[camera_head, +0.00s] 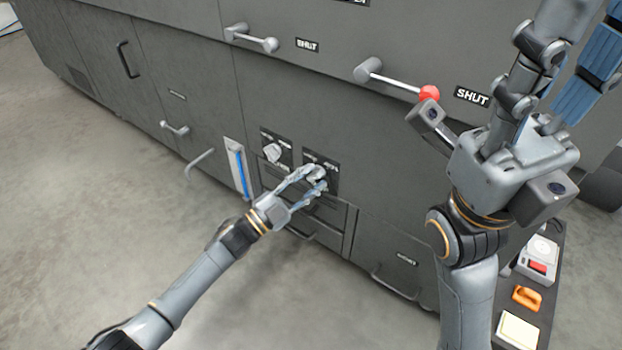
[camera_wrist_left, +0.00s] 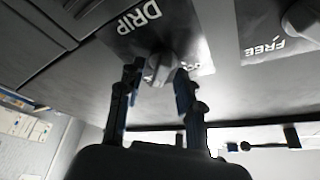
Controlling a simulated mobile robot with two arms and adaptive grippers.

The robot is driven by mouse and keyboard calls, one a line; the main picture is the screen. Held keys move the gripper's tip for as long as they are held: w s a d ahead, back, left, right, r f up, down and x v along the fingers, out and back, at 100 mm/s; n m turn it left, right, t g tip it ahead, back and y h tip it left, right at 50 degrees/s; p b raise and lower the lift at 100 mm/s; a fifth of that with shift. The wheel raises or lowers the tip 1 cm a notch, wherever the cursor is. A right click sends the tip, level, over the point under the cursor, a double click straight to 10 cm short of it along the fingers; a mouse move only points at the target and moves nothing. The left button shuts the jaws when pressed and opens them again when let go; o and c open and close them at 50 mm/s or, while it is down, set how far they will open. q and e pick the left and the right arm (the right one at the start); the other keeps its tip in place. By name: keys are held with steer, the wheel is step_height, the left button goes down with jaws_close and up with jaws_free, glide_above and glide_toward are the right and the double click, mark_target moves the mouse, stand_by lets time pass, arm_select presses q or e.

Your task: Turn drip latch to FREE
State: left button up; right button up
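The drip latch is a small pale knob (camera_head: 318,172) on a dark label plate low on the grey machine front. In the left wrist view the knob (camera_wrist_left: 159,68) sits beside the word DRIP (camera_wrist_left: 138,17); other lettering on its plate is partly hidden. My left gripper (camera_head: 314,182) is at the latch, its two fingers (camera_wrist_left: 157,84) one on each side of the knob. Whether they press on it I cannot tell. My right gripper (camera_head: 568,75) is raised at the upper right, its fingers apart with nothing seen between them; the tips are near or past the frame edge.
A second knob (camera_head: 272,152) on a similar plate is just left of the latch. A blue-striped gauge (camera_head: 238,168) and several handles line the front. A red-tipped lever (camera_head: 428,93) is near a SHUT label. A side tray (camera_head: 545,310) holds an orange item (camera_head: 527,298).

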arm_select(q)
steer(key=v, duration=1.1)
steer(key=shift+s, duration=0.15)
steer(key=shift+a+f, duration=0.15)
steer(key=shift+a, duration=0.1)
